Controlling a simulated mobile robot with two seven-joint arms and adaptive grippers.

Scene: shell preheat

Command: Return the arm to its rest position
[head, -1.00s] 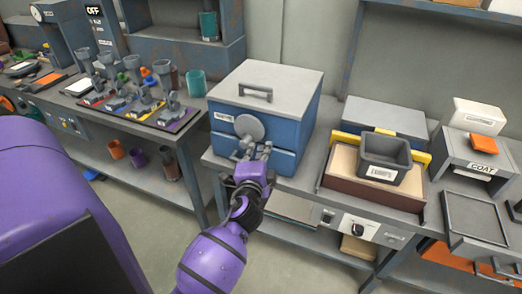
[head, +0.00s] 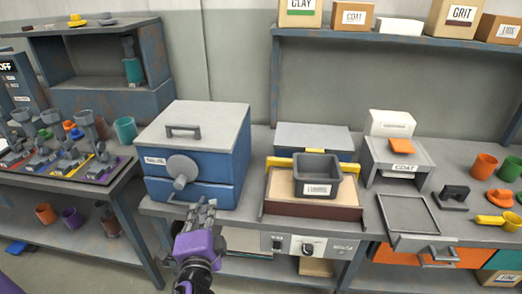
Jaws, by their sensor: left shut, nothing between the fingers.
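My left gripper (head: 201,216) shows at the lower middle of the head view, a purple and dark wrist with grey fingers. It is shut and empty. It is in front of the blue preheat box (head: 217,178), below and right of the round grey knob (head: 182,168) on the box's front. I cannot tell for sure whether the fingertips touch the box or the bench edge. The box has a grey lid with a handle (head: 184,129) and appears closed. My right gripper is out of view.
A dark bin (head: 318,186) sits on a brown tray with yellow ends. A tool rack (head: 60,160) is on the left bench. Boxes line the upper shelf (head: 400,39).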

